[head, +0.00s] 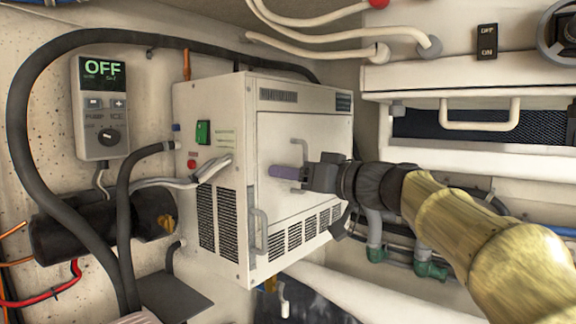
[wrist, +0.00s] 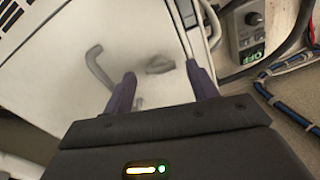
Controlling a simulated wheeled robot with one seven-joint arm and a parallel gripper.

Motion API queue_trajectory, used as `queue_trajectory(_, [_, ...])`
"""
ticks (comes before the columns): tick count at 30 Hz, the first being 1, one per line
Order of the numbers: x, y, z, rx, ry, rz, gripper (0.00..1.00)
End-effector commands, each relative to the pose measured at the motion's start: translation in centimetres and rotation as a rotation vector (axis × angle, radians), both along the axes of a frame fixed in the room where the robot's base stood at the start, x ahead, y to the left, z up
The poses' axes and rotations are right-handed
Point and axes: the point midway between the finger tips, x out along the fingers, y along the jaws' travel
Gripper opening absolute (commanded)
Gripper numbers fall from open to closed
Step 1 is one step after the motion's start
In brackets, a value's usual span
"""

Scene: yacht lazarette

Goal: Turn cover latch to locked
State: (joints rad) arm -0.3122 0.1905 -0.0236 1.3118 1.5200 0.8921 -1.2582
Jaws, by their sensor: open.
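The white machine box (head: 240,140) has a pale front cover (head: 325,130). In the wrist view, the cover (wrist: 125,35) carries a small dark turn piece (wrist: 160,65), which looks like the latch, and a bent grey lever (wrist: 98,68) left of it. I cannot read any lock marking. My gripper (head: 285,172) is in front of the cover, its purple fingers pointing at it. In the wrist view, my gripper (wrist: 160,88) is open and empty, with the dark piece just beyond the gap between the fingertips. A grey fitting (head: 298,148) shows above the fingers in the head view.
A grey handle (head: 258,232) stands out at the cover's lower left edge. A control box (head: 101,108) reads OFF on the left wall. Black hoses (head: 25,120) loop around the machine. A drawer with a white handle (head: 480,115) is at the upper right.

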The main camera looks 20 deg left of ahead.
Motion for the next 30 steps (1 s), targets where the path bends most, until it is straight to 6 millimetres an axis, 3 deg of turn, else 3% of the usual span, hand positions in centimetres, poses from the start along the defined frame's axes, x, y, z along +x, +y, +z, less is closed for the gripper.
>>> queue_trajectory(4, [0.46,1.22,0.10,0.000,-0.001,0.000,0.58])
queue_trajectory(13, [0.55,1.37,-0.03,0.000,-0.001,0.000,0.58])
queue_trajectory(20, [0.54,1.36,-0.02,-0.001,-0.001,-0.001,0.13])
queue_trajectory(30, [0.56,1.33,-0.07,0.009,0.023,-0.001,0.14])
